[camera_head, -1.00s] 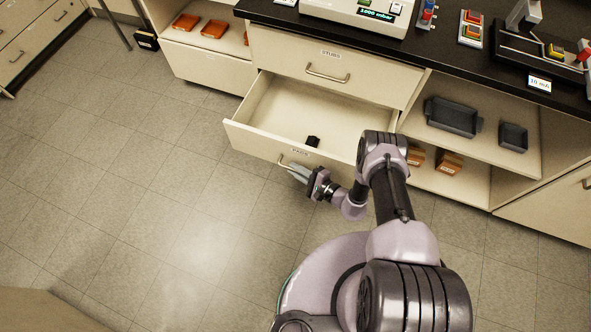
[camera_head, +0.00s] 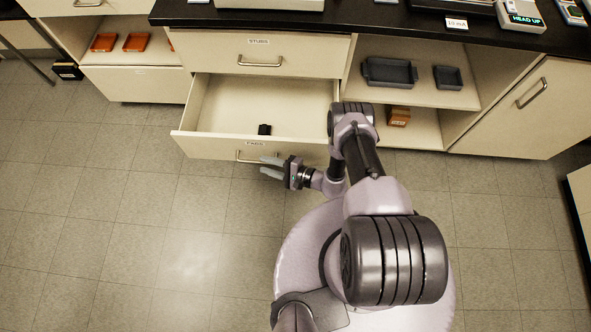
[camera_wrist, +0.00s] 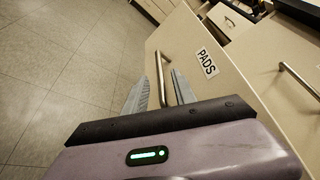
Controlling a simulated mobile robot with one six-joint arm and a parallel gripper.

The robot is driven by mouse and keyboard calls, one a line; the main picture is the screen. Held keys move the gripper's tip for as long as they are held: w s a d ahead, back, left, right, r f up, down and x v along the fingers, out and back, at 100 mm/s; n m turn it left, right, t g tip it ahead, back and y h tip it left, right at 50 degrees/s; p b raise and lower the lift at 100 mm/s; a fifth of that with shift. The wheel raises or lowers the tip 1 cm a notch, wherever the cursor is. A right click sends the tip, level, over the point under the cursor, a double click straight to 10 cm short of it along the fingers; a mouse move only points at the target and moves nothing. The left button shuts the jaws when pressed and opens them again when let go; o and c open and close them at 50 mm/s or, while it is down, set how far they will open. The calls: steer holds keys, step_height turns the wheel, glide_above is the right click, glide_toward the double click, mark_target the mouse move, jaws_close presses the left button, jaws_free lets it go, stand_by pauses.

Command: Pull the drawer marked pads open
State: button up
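The drawer marked PADS (camera_head: 215,146) is pulled out below the STUBS drawer, its inside visible from above. A small black object (camera_head: 264,129) lies in it near the front. Its label also shows on the front in the wrist view (camera_wrist: 207,62). The drawer's bar handle (camera_wrist: 160,79) stands between the two fingers of my gripper (camera_wrist: 160,92), with visible gaps on both sides. My gripper (camera_head: 271,167) is open at the drawer front in the head view, by the right part of the handle (camera_head: 246,157).
The closed STUBS drawer (camera_head: 300,52) is above. To the right, an open shelf holds grey trays (camera_head: 389,72) and a brown box (camera_head: 399,116). A closed cabinet door (camera_head: 515,110) is farther right. The tiled floor (camera_head: 110,235) at left is clear.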

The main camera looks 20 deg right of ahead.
steer(key=p+v, duration=0.2)
steer(key=v, duration=1)
steer(key=shift+s+d+p, duration=0.15)
steer(key=shift+s+p, duration=0.1)
steer(key=shift+p, duration=0.1)
steer(key=w+d+r+n+g+y, duration=0.15)
steer(key=w+r, duration=0.25)
steer(key=r, duration=0.4)
steer(key=w+d+r+n+g+h, duration=0.1)
steer(key=w+r+n+g, duration=0.25)
steer(key=r, duration=0.45)
steer(key=a+r+n+g+h, duration=0.3)
steer(key=r+g, duration=0.1)
steer(key=r, duration=1.7)
steer(key=s+a+r+n+t+h, duration=0.1)
steer(key=s+r+t+h, duration=0.4)
steer(key=s+r, duration=1.3)
steer(key=a+r+h, duration=0.1)
steer(key=h, duration=0.1)
steer(key=shift+r+n+h, duration=0.3)
steer(key=shift+n+h, duration=0.05)
steer(key=shift+n, duration=0.05)
